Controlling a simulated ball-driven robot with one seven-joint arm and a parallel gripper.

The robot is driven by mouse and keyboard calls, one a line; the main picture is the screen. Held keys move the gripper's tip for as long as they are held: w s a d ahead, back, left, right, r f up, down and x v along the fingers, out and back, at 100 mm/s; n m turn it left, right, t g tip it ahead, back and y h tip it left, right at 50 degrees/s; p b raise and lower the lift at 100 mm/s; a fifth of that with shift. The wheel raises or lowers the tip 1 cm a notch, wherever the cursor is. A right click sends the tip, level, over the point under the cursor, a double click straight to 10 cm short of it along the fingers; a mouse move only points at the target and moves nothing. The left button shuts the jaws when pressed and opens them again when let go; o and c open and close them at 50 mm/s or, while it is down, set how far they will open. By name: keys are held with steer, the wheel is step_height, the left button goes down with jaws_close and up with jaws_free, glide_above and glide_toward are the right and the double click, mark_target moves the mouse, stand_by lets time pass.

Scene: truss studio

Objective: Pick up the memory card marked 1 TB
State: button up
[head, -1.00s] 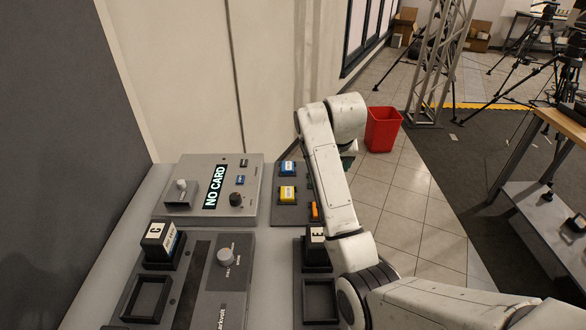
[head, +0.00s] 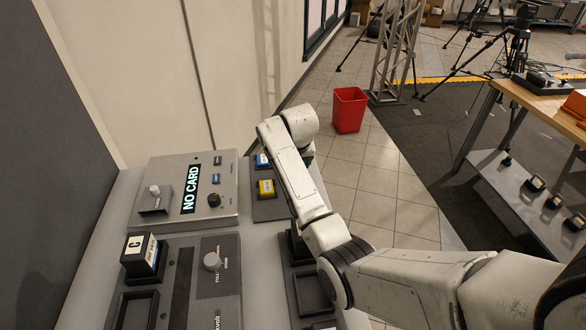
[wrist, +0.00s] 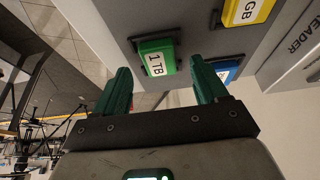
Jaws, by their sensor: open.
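The memory card marked 1 TB (wrist: 157,62) is green with a white label and sits in a dark holder on a grey panel in the wrist view. My gripper (wrist: 161,68) has two green fingers, open and empty. The card appears between and beyond the fingertips, apart from them as far as I can tell. In the head view my arm hides the green card and most of the gripper.
A yellow card (wrist: 243,10) marked GB and a blue card (wrist: 228,70) sit nearby, the blue one close behind the right finger. In the head view a grey device reading NO CARD (head: 190,190) and a block marked C (head: 142,255) stand left of my arm.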

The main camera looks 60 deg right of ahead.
steer(key=shift+x, duration=1.05)
steer(key=c, duration=1.2)
